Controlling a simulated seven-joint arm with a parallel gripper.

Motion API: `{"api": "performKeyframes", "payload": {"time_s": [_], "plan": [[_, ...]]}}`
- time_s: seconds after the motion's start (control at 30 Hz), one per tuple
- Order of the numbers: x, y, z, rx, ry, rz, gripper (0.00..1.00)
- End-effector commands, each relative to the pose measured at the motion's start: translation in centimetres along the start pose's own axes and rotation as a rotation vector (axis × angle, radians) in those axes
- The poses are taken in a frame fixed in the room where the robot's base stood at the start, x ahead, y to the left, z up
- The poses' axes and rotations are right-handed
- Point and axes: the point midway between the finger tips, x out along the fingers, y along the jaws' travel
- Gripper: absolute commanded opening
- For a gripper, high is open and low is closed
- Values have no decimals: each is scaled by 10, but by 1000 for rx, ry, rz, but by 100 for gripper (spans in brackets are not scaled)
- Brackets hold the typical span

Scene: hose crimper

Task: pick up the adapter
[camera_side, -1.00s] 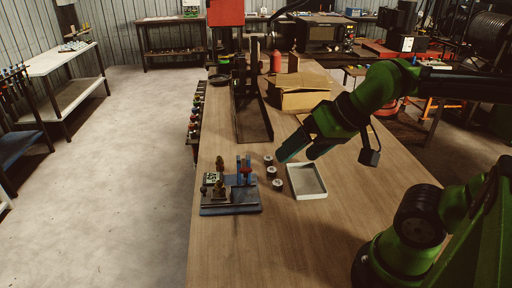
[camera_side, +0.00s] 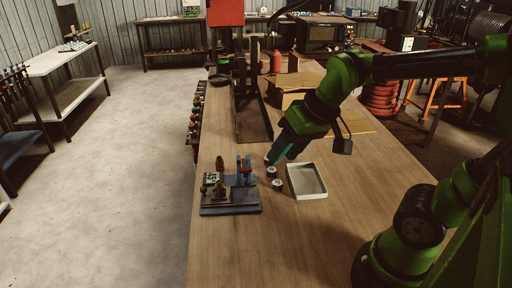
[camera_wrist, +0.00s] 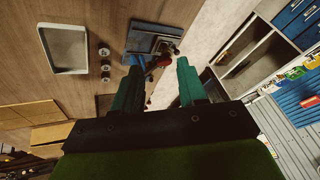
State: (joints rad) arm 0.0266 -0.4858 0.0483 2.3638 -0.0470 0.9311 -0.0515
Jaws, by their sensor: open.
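I cannot tell for sure which part is the adapter. Several small round fittings (camera_side: 277,183) stand in a row on the bench beside the tray; they also show in the wrist view (camera_wrist: 105,67). A small brass-coloured piece (camera_side: 219,163) stands behind the blue-based fixture (camera_side: 230,209); the fixture also shows in the wrist view (camera_wrist: 146,42). My gripper (camera_side: 279,158) is open and empty above the bench, over the far end of the row, and partly hides the farthest fitting. Its two teal fingers are spread in the wrist view (camera_wrist: 158,75).
A shallow white-rimmed tray (camera_side: 307,194) lies right of the fittings. A dark metal stand (camera_side: 253,120) and an open cardboard box (camera_side: 290,98) are farther back. The bench in front of the tray and fixture is clear.

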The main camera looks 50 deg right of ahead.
Motion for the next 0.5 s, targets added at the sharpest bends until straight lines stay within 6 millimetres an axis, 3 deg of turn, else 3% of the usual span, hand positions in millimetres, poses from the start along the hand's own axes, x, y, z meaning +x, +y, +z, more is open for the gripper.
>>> {"api": "performKeyframes", "payload": {"time_s": [0.23,0.5], "plan": [[50,-24,-65,-637,-228,49,42],[106,-41,-116,-1452,-426,-96,42]]}}
